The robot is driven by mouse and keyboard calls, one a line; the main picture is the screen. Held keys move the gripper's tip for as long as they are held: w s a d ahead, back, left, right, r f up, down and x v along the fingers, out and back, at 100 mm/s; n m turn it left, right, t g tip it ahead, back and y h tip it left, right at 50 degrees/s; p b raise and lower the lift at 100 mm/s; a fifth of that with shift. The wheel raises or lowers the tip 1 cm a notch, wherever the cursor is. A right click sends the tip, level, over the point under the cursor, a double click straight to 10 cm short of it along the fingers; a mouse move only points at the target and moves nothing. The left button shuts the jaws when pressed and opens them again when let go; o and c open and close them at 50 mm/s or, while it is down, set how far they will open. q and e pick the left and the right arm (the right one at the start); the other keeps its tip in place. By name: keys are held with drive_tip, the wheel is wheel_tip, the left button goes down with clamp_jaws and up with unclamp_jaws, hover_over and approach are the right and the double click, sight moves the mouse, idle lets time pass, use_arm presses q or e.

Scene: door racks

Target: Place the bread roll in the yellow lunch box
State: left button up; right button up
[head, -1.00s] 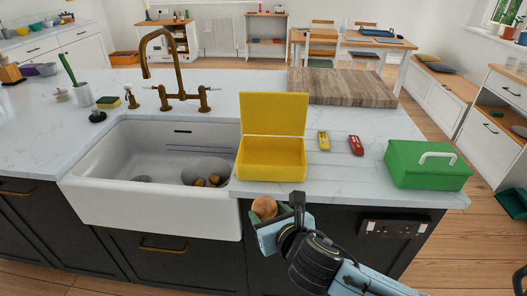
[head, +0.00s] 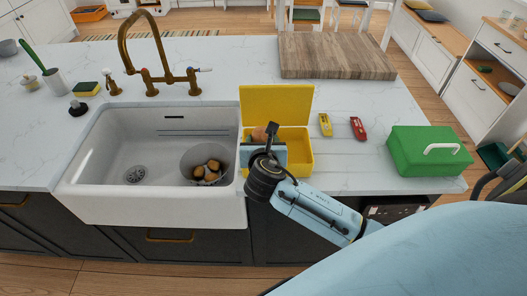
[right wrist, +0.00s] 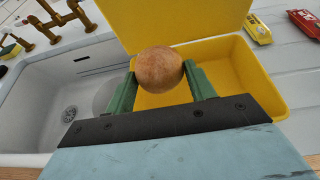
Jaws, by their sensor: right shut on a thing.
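The yellow lunch box (head: 298,143) stands open on the worktop just right of the sink, its lid raised at the back. My right gripper (head: 266,137) is over the left part of the box. It is shut on the round brown bread roll (head: 259,134). In the right wrist view the roll (right wrist: 159,69) sits between the two green fingers, with the box (right wrist: 262,82) behind and below it. The roll looks held above the box floor; the exact height is hard to tell. My left gripper is not in view.
The white sink (head: 90,160) to the left holds a round bowl (head: 188,160) with several brown items. A yellow packet (head: 325,125) and a red packet (head: 358,128) lie right of the box. A green case (head: 425,152) and a wooden board (head: 335,57) stand nearby.

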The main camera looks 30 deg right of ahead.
drive_tip(key=shift+f+b, duration=0.4)
drive_tip(key=shift+f, duration=1.75)
drive_tip(key=shift+f, duration=0.6)
drive_tip(key=o, duration=0.6)
drive_tip(key=shift+c, duration=0.2)
drive_tip(key=shift+o, duration=0.6)
drive_tip(key=shift+a+f, duration=0.1)
drive_tip(key=shift+f, duration=0.1)
drive_tip(key=shift+s, duration=0.1)
drive_tip(key=shift+r, duration=0.3)
drive_tip(key=r+p+v, duration=0.1)
drive_tip(key=v, duration=1.1)
